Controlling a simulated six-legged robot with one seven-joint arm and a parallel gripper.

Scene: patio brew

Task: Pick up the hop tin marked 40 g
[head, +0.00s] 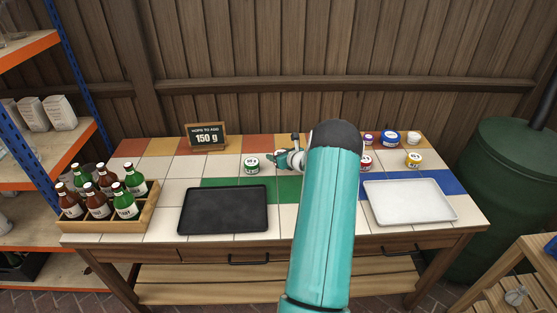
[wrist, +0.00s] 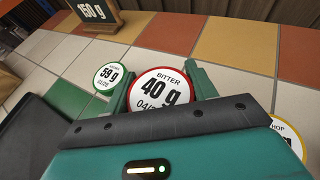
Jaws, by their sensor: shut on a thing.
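The hop tin marked 40 g (wrist: 160,90) has a white label with a red rim and the word BITTER, and sits between my fingers in the wrist view. My gripper (wrist: 160,95) is shut on it. In the head view my gripper (head: 290,158) is at the middle of the tiled table, partly behind my teal arm. A green-rimmed tin marked 59 g (wrist: 109,76) stands just left of my gripper, and it also shows in the head view (head: 252,164). I cannot tell whether the held tin is clear of the tiles.
A chalkboard sign reading 150 g (head: 207,136) stands at the back. A black tray (head: 224,210) lies front left, a white tray (head: 408,202) front right. A bottle crate (head: 105,222) stands at the left end. Several other tins, one yellow (head: 413,158) and one blue (head: 390,137), stand right.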

